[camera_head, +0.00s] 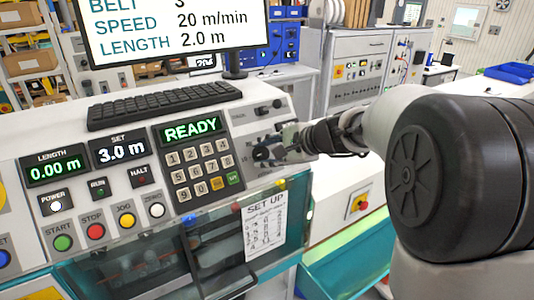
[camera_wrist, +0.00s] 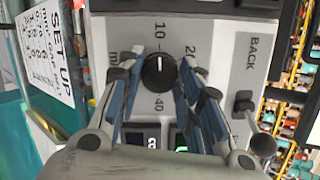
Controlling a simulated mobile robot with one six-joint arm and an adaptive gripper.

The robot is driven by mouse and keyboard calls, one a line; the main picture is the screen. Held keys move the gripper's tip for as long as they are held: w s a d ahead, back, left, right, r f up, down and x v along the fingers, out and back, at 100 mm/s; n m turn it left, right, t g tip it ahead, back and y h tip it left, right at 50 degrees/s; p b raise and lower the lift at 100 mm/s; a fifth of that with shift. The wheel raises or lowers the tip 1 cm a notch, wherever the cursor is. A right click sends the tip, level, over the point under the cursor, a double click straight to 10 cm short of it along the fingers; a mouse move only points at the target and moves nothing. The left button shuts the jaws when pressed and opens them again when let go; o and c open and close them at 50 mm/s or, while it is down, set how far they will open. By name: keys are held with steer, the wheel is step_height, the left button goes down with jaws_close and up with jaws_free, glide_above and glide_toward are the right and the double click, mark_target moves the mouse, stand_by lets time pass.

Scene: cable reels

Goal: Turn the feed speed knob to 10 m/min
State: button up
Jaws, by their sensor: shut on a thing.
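The feed speed knob (camera_wrist: 159,77) is black and round, on a grey panel in the wrist view. Its white pointer line faces the top of the picture, toward the 10 mark. A partly covered 20 is at upper right and a 40 below. My gripper (camera_wrist: 161,68) has its two blue-padded fingers on either side of the knob, shut on it. In the head view my gripper (camera_head: 275,151) is at the right end of the console, and it hides the knob there. The monitor (camera_head: 170,30) reads belt 3, speed 20 m/min, length 2.0 m.
A lever marked BACK (camera_wrist: 244,106) stands close to the right of my gripper. The keypad (camera_head: 202,168) and a READY display (camera_head: 190,131) are left of my gripper in the head view. A set-up sheet (camera_head: 265,226) hangs below. A keyboard (camera_head: 160,103) lies behind.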

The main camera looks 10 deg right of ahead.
steer(key=o, duration=1.1)
steer(key=shift+c, duration=0.2)
steer(key=v, duration=1.2)
